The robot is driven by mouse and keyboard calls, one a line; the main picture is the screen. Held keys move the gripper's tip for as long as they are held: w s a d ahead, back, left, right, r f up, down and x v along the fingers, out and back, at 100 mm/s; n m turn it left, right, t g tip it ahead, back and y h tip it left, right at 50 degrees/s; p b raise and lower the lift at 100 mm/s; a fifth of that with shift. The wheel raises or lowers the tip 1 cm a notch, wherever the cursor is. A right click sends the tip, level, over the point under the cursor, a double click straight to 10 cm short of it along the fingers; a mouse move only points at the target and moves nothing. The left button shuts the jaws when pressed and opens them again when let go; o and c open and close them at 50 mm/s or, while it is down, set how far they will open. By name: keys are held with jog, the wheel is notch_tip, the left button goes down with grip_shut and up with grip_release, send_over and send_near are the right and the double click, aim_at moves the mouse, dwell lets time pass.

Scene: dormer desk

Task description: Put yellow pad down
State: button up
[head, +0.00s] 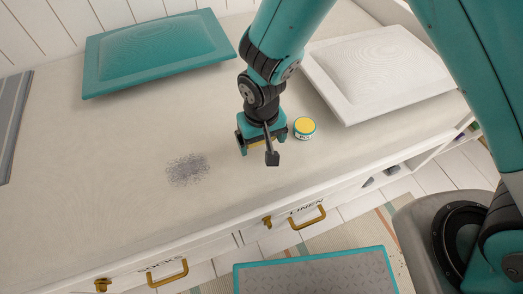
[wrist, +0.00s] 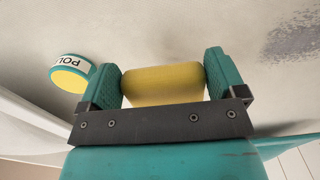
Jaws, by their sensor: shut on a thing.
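The yellow pad (wrist: 163,86) sits between the two teal fingers of my gripper (wrist: 163,84) in the wrist view. My gripper is shut on it. In the head view my gripper (head: 262,145) is low over the desk top (head: 130,150), and the pad is mostly hidden behind the fingers. I cannot tell whether the pad touches the desk.
A round tin with a yellow top (head: 304,127) stands close right of my gripper. A grey speckled smudge (head: 187,169) lies to the left. A teal cushion (head: 160,50) and a white cushion (head: 380,70) lie behind. Drawers with brass handles (head: 307,217) line the front.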

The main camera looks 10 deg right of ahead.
jog(key=shift+f+b, duration=0.5)
jog(key=shift+f, duration=1.7)
jog(key=shift+f, duration=0.1)
jog(key=o, duration=0.6)
notch_tip(320, 180, up, 12)
jog(key=p, duration=0.3)
jog(key=shift+r, duration=0.2)
notch_tip(320, 180, up, 12)
jog(key=n+y, duration=0.1)
jog(key=y, duration=0.1)
send_over(261, 146)
jog(key=s+d, duration=0.3)
jog(key=d, duration=0.2)
jog(key=s+d+r+n+y, duration=0.2)
jog(key=s+d+r, duration=0.4)
jog(key=s+r, duration=0.4)
jog(key=shift+s+n, duration=0.35)
jog(key=shift+n, duration=0.05)
